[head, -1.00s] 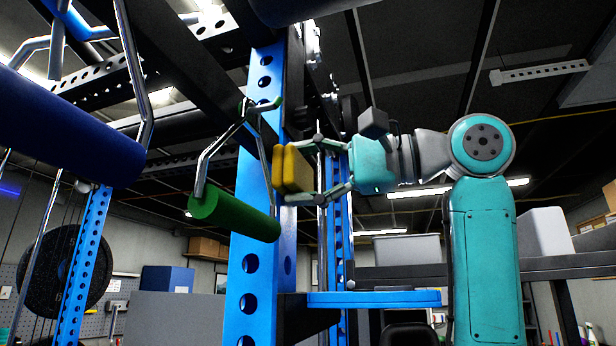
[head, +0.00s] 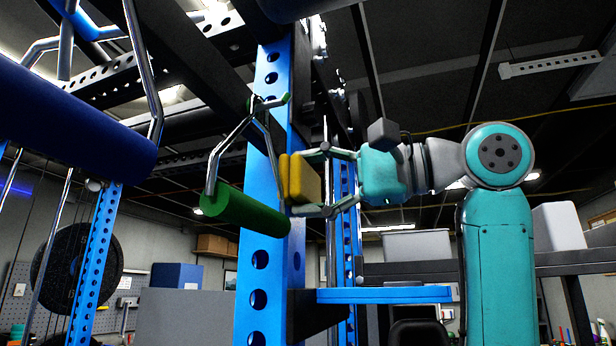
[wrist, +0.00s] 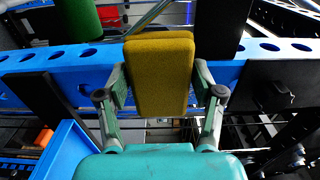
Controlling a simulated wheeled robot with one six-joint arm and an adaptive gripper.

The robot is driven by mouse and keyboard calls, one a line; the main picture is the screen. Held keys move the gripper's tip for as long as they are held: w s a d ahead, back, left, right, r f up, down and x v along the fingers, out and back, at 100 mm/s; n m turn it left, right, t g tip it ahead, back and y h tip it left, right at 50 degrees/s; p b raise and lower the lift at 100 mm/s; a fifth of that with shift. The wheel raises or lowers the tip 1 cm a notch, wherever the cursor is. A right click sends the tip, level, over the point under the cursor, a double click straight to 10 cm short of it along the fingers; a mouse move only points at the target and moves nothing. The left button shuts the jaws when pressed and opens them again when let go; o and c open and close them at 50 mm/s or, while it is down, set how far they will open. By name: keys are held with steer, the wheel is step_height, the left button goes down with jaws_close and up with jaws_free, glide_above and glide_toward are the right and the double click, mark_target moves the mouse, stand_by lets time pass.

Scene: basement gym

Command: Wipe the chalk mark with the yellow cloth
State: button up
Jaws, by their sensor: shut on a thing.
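The yellow cloth (head: 305,180) looks like a thick, block-shaped pad. My gripper (head: 302,182) is shut on it, with one finger on either side. In the head view the cloth is held upright in front of the blue upright post (head: 262,265), just right of the green roller handle (head: 245,211). In the wrist view the cloth (wrist: 160,72) stands between the fingertips of my gripper (wrist: 162,85) and covers part of the blue post (wrist: 52,62). I cannot tell whether the cloth touches the post. I cannot make out the chalk mark in either view.
A dark blue padded roller (head: 70,120) fills the left side. A blue ledge (head: 385,295) juts out below the gripper. The green roller hangs on a metal bracket close to the cloth. Behind are a grey bin (head: 418,245) on a shelf and a black weight plate (head: 78,268).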

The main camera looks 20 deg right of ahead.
steer(key=shift+w+d+f, duration=1.1)
steer(key=shift+w+d, duration=1)
steer(key=shift+w, duration=0.75)
steer(key=shift+s+a, duration=0.8)
steer(key=shift+s, duration=0.3)
steer(key=shift+s+a, duration=0.85)
steer(key=shift+s, duration=0.25)
steer(key=shift+s+a, duration=0.8)
steer(key=shift+s, duration=0.3)
steer(key=v, duration=0.6)
steer(key=shift+d, duration=0.1)
steer(key=v, duration=0.3)
